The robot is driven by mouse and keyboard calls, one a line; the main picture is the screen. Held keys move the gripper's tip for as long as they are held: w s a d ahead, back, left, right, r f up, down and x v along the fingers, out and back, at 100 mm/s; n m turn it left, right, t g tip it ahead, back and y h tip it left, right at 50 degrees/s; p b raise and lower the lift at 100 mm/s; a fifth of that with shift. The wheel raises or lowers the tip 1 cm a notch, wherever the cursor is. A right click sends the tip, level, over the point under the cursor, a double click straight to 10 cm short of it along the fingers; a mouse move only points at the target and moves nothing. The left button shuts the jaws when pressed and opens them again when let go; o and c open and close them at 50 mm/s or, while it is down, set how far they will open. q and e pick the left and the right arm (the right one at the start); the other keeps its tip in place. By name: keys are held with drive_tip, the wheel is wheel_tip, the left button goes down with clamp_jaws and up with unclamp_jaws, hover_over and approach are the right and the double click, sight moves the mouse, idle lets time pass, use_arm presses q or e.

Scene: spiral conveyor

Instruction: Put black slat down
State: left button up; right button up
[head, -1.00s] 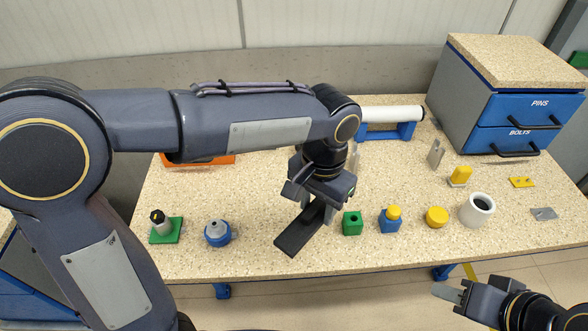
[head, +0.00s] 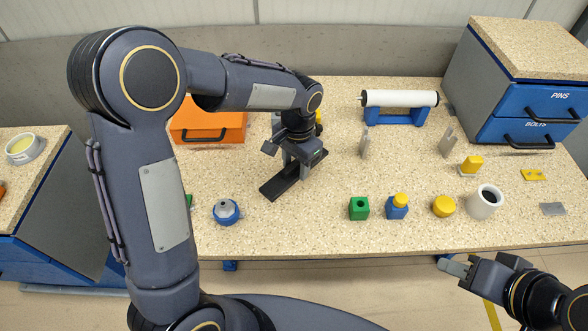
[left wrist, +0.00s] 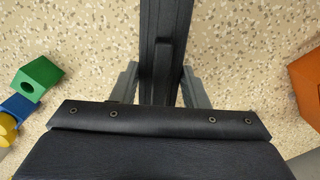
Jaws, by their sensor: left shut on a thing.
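The black slat (head: 281,185) is held in my left gripper (head: 293,161), low over the speckled table. It slants from lower left to upper right in the head view. In the left wrist view the slat (left wrist: 164,45) runs up from between the two grey fingers, which are shut on it. I cannot tell whether the slat touches the table. My right gripper (head: 455,266) is at the lower right, in front of the table edge; whether its jaws are apart is unclear.
An orange box (head: 208,126) stands behind left of the slat. A white roller on a blue stand (head: 398,99) is at the back. A blue round part (head: 226,211), green block (head: 358,208), blue block (head: 397,208) and white cup (head: 485,202) line the front. Bare table lies between.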

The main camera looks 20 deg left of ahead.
sight(294, 172)
use_arm(q)
drive_tip(key=shift+w+a+f, duration=0.1)
drive_tip(key=shift+a+f, duration=0.05)
drive_tip(key=shift+f, duration=0.85)
drive_tip(key=shift+w+a+f, duration=0.1)
drive_tip(key=shift+f, duration=0.85)
drive_tip(key=shift+f, duration=0.2)
drive_tip(key=o, duration=1.1)
drive_tip(key=shift+r, duration=0.15)
